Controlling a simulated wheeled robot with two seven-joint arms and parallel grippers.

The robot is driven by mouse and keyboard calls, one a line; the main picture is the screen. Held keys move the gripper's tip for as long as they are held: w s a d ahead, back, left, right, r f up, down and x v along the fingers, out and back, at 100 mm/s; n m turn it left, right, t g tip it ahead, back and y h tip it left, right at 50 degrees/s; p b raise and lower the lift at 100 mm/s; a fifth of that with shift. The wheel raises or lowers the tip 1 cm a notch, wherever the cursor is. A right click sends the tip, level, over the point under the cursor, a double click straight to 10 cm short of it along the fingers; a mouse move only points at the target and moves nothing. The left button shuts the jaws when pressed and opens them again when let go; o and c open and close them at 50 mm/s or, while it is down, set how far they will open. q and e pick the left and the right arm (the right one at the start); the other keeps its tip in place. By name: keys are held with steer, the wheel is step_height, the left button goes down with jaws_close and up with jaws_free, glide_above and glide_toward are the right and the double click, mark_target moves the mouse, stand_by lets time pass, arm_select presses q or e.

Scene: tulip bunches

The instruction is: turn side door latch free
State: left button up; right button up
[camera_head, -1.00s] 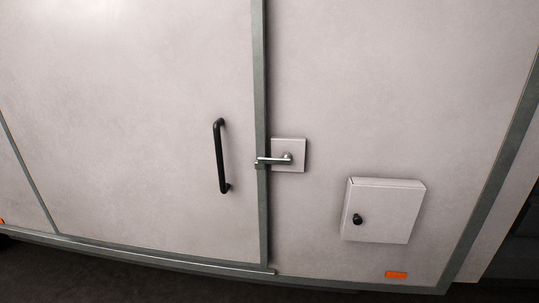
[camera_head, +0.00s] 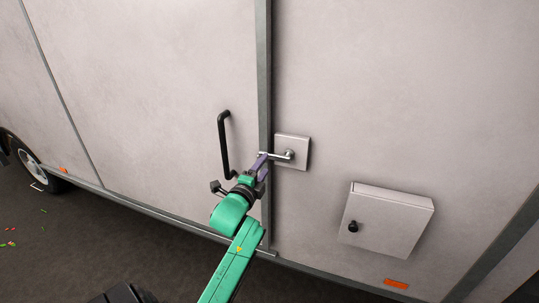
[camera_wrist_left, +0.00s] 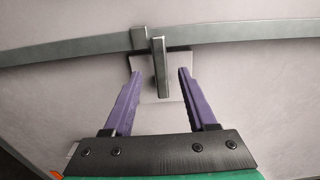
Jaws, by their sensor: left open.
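The side door latch is a silver lever (camera_head: 285,154) on a square pale plate (camera_head: 303,143), just right of the grey door post. The lever lies about level, its free end pointing left across the post. My left gripper (camera_head: 262,163) is at the lever's free end, partly covering it. In the left wrist view the two purple fingers (camera_wrist_left: 157,88) are open, and the lever (camera_wrist_left: 160,68) stands between them with space on both sides. The small grey catch (camera_wrist_left: 139,38) on the post shows beyond the fingertips. My right gripper is in neither view.
A black vertical grab handle (camera_head: 223,145) is on the door panel left of my gripper. A white box (camera_head: 390,218) with a black knob (camera_head: 353,227) juts from the wall at lower right. An orange marker (camera_head: 396,284) sits below it. A wheel (camera_head: 30,163) is at far left.

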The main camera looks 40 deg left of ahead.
mark_target(270, 157)
arm_select(q)
steer(key=x, duration=0.5)
steer(key=shift+a+p, duration=0.2)
steer(key=shift+p, duration=0.2)
steer(key=shift+d, duration=0.1)
jaws_close()
stand_by(0.8)
